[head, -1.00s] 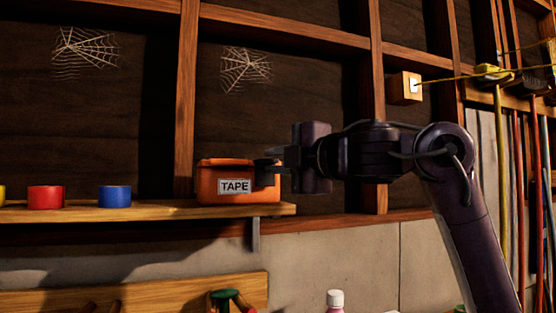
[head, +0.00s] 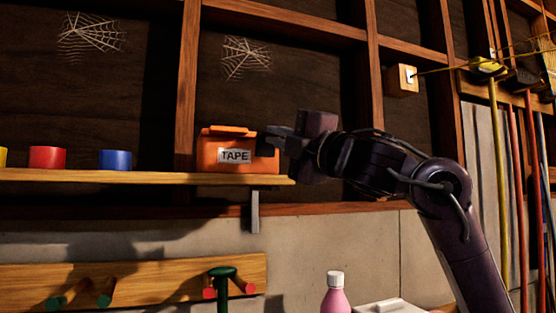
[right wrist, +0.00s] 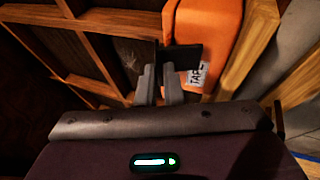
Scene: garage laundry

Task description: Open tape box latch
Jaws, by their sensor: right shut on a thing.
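The orange tape box (head: 210,156) with a white TAPE label sits at the right end of the wooden shelf. A dark latch (head: 266,149) shows on its right side. My right gripper (head: 276,138) reaches in from the right, tilted, with its fingertips at the latch. In the right wrist view, the gripper (right wrist: 160,78) is shut at the dark latch (right wrist: 183,57), beside the orange box (right wrist: 222,28). The fingers partly hide the latch, so the exact grip is hard to see. My left gripper is not in view.
The shelf (head: 170,178) also holds a blue roll (head: 115,160) and a red roll (head: 47,158), left of the box. A wooden peg rail (head: 150,275) and a pink bottle (head: 336,298) are below. A wall stud (head: 187,90) stands behind the shelf.

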